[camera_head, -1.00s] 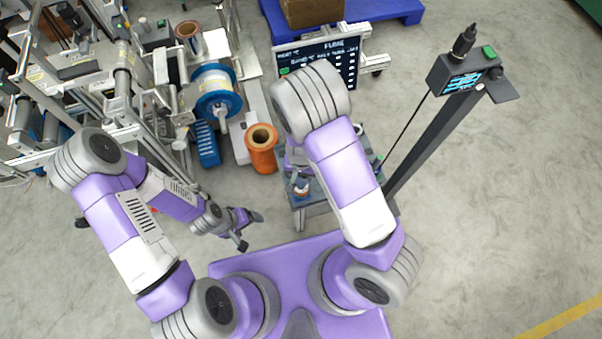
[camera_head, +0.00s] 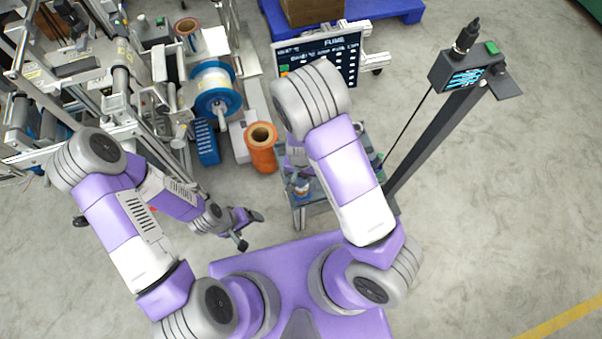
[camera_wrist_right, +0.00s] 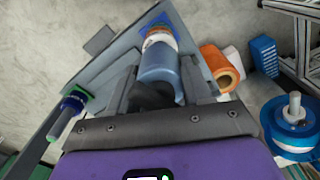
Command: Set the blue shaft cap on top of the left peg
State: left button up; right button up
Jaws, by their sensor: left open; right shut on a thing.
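The blue shaft cap (camera_wrist_right: 158,65) is a blue cylinder in the right wrist view. My right gripper (camera_wrist_right: 165,92) is shut on its near end. The cap's far end lines up with a stack of orange, white, blue and green rings (camera_wrist_right: 158,32), where the left peg seems to be; the peg itself is hidden. I cannot tell whether cap and stack touch. The other peg (camera_wrist_right: 68,118) is bare grey metal above blue and green rings. In the head view the ring stack (camera_head: 301,187) shows beside my right arm, which hides that gripper. My left gripper (camera_head: 249,230) is open and empty.
The pegs stand on a small grey cart (camera_head: 312,199). A dark post with a screen (camera_head: 467,78) stands right. Floor further right is clear.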

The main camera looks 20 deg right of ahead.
jog(key=shift+f+b, duration=0.45)
jog(key=shift+f, duration=0.25)
jog(key=shift+f, duration=0.1)
jog(key=shift+f+b, duration=0.4)
jog(key=shift+f, duration=0.1)
jog(key=o, duration=1.3)
notch_tip(320, 180, up, 8)
jog(key=p, duration=0.3)
jog(key=shift+f, duration=0.15)
jog(key=shift+s+f, duration=0.1)
